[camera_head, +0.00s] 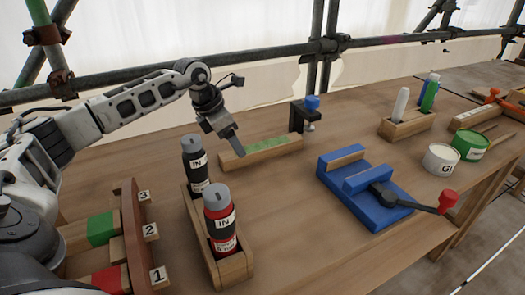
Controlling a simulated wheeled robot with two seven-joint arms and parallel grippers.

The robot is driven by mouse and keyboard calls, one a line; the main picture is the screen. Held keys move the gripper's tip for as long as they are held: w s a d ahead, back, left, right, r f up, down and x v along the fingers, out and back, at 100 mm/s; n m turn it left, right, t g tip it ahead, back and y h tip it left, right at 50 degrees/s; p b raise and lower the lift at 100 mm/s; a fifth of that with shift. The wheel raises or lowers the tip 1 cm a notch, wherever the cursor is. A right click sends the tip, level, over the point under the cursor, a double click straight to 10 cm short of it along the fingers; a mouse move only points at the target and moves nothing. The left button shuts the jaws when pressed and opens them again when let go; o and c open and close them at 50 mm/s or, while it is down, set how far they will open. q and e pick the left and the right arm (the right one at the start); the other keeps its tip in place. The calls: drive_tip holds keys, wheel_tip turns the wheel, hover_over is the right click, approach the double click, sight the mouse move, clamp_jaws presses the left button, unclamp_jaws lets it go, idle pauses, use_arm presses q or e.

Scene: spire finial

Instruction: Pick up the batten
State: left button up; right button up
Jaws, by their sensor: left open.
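The batten, which I take to be the long wooden bar with a green top patch (272,146), lies on the workbench toward the back middle. A black clamp with a blue knob (312,103) stands at its right end. My left gripper (238,150) points down at the left part of the bar. It is open, and its fingertips are at or just above the wood. I cannot tell whether they touch it. The fingers hide a little of the bar. My right gripper is not in view.
A wooden tray (236,270) holds a black bottle (194,160) and a red bottle (222,222). A numbered rack (137,230) stands at left. A blue vise (362,190), cans (441,160) and a small marker holder (408,126) are at right. Scaffold pipes cross behind the bench.

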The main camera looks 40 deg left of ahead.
sight(262, 151)
use_arm(q)
drive_tip(key=x, duration=0.5)
drive_tip(key=shift+a, duration=0.3)
drive_tip(key=c, duration=1.2)
drive_tip(key=shift+c, duration=0.3)
drive_tip(key=shift+r, duration=0.15)
